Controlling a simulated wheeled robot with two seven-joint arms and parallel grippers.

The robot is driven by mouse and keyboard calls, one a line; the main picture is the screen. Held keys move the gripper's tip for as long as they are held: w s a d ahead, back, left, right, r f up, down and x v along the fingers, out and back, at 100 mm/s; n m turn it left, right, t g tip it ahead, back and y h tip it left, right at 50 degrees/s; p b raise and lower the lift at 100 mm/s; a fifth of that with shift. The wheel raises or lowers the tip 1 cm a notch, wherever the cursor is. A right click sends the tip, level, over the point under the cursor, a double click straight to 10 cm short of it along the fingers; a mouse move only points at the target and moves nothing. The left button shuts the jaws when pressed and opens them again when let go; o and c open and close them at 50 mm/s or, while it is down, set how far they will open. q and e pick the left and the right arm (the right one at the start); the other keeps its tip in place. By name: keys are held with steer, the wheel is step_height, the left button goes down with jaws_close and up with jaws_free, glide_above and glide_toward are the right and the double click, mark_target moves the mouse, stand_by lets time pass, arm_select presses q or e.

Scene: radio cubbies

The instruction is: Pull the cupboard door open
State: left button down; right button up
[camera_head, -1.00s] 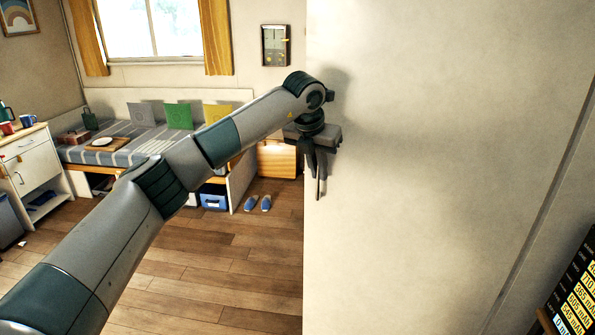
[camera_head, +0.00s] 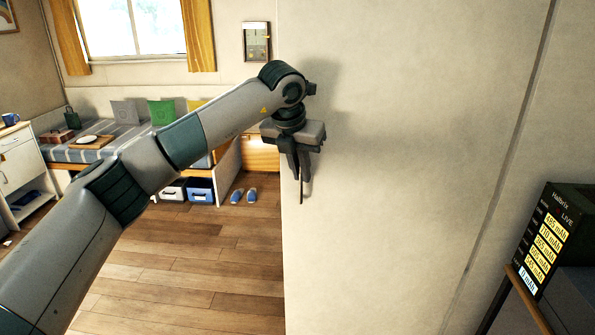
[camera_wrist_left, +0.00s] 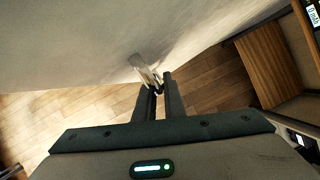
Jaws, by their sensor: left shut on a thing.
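The cupboard door (camera_head: 400,170) is a large pale, plain panel filling the middle and right of the head view. Its left edge stands against the room behind. My left gripper (camera_head: 300,180) is at the door's face near that edge, fingers pointing down. In the left wrist view the gripper (camera_wrist_left: 160,88) is shut on a pale metal handle (camera_wrist_left: 141,68) on the door's surface (camera_wrist_left: 75,45). The fingers hide part of the handle. My right gripper is not in view.
A black display box (camera_head: 545,235) with yellow readouts stands at the right on a wooden-edged shelf. Open wooden floor (camera_head: 200,260) lies left of the door. A bed (camera_head: 130,135), blue slippers (camera_head: 243,196) and a white cabinet (camera_head: 18,170) are further back.

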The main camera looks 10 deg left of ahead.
arm_select(q)
steer(key=c, duration=1.8)
jaws_free()
steer(key=shift+c, duration=0.2)
steer(key=shift+r, duration=0.1)
